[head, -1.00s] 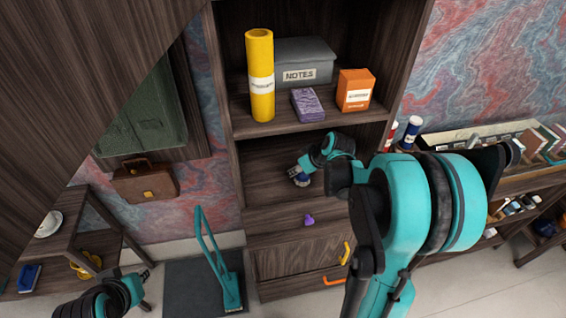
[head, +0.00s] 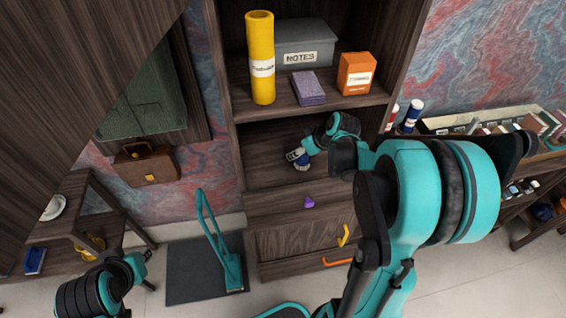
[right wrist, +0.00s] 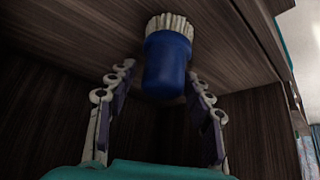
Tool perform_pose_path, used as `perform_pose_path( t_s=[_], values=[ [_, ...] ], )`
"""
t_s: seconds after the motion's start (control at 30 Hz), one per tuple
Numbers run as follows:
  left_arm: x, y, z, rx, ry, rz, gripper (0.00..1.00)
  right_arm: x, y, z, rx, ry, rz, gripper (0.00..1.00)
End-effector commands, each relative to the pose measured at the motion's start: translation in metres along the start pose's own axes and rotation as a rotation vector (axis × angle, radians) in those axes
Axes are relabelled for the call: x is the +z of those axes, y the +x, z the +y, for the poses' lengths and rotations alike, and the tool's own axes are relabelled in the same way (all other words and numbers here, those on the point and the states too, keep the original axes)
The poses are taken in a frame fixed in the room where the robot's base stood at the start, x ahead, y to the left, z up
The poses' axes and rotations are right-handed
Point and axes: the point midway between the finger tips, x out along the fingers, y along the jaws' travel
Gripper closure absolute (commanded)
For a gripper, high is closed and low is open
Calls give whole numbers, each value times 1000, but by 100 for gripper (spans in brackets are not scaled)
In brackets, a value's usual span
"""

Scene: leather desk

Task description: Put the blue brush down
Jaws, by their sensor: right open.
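The blue brush (right wrist: 166,68) has a blue handle and pale bristles. In the right wrist view its bristle end meets the dark wood shelf surface (right wrist: 105,25). My right gripper (right wrist: 160,80) is open, with one finger on each side of the brush handle and visible gaps between.
The shelf above holds a yellow cylinder (head: 262,58), a grey NOTES box (head: 305,40), a purple block (head: 308,87) and an orange box (head: 356,73). The lower bay is otherwise clear. Drawers with a purple knob (head: 309,202) lie below.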

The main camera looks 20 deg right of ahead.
Motion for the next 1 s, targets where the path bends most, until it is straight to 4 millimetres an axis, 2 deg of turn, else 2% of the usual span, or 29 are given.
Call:
perform_pose_path(
  t_s=[0.03, 0.2, 0.37, 0.47, 0.57, 0.67, 0.8, 0.9, 1.0],
  values=[
    [-4, -6, 0, 0, 0, 0, 80, -2, -14, 0, 1, 1, 0, 49],
    [-10, -14, 0, 0, 0, 0, 80, -1, -42, 0, 1, 1, -1, 49],
    [-12, -17, 0, 0, 0, 0, 80, -1, -55, -3, 2, 2, -2, 49],
    [-12, -17, 0, 0, 0, 0, 80, -2, -63, -17, 5, 11, -10, 49],
    [-12, -16, 0, 0, 0, 0, 80, -2, -75, -44, 20, 34, -23, 49],
    [-12, -16, 0, 0, 0, 0, 80, 2, -94, -82, 44, 67, -36, 49],
    [-12, -16, 0, 0, 0, 0, 80, 20, -120, -134, 87, 122, -36, 49],
    [-12, -16, 0, 0, 0, 0, 80, 36, -134, -160, 114, 157, -21, 49],
    [-12, -16, 0, 0, 0, 0, 80, 49, -142, -176, 132, 184, -3, 49]
  ],
)
